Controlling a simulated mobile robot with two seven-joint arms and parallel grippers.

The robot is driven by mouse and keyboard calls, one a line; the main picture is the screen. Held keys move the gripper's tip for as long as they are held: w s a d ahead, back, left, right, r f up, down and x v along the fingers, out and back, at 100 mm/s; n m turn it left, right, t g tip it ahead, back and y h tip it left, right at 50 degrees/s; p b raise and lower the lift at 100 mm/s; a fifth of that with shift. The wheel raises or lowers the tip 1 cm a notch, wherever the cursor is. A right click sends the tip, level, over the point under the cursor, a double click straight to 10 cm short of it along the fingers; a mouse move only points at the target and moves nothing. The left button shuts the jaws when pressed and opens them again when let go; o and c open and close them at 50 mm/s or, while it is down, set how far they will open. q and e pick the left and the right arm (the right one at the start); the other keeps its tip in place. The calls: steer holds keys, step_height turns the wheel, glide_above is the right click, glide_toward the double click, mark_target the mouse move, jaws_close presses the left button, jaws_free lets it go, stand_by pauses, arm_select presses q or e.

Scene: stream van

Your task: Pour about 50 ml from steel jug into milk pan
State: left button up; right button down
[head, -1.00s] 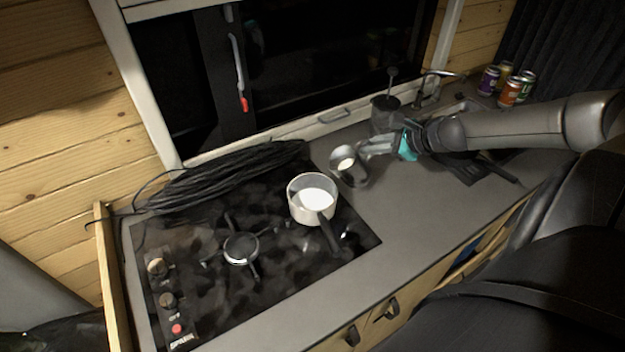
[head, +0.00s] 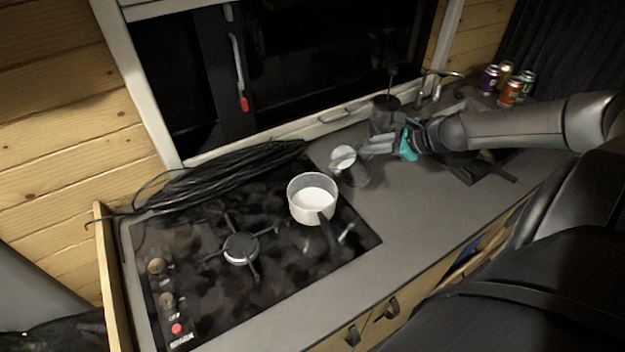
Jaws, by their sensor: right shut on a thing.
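The steel jug (head: 352,169) is held by my right gripper (head: 376,146), which comes in from the right and is shut on it. The jug is tilted to the left, its mouth facing the pan and the camera, with white liquid showing inside near the mouth. The milk pan (head: 312,200) stands on the right part of the hob, with white liquid in it and its dark handle pointing toward the front right. The jug is beside the pan, up and right of it, with a gap between them. I see no stream. My left gripper is not in view.
A coiled black cable (head: 225,178) lies along the back of the hob (head: 200,290). A dark canister (head: 383,115) stands behind my right gripper. Several cans (head: 510,92) stand at the far right by the tap (head: 440,78). The counter right of the hob is mostly clear.

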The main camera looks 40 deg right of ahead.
steer(key=shift+d+f, duration=0.1)
stand_by(0.3)
steer(key=shift+d+f+m+y+b, duration=0.4)
steer(key=shift+d+f+b, duration=0.2)
steer(key=shift+b, duration=0.4)
steer(key=d+f+m+t+y+b, duration=0.1)
steer(key=f+b, duration=0.1)
steer(key=b, duration=0.3)
steer(key=d+f+m+t+y+b, duration=0.1)
steer(key=d+f+y+b, duration=0.1)
steer(key=b, duration=0.4)
steer(key=shift+s+d+f+m+b, duration=0.1)
steer(key=shift+d+f+m+b, duration=0.05)
steer(key=shift+m+b, duration=0.15)
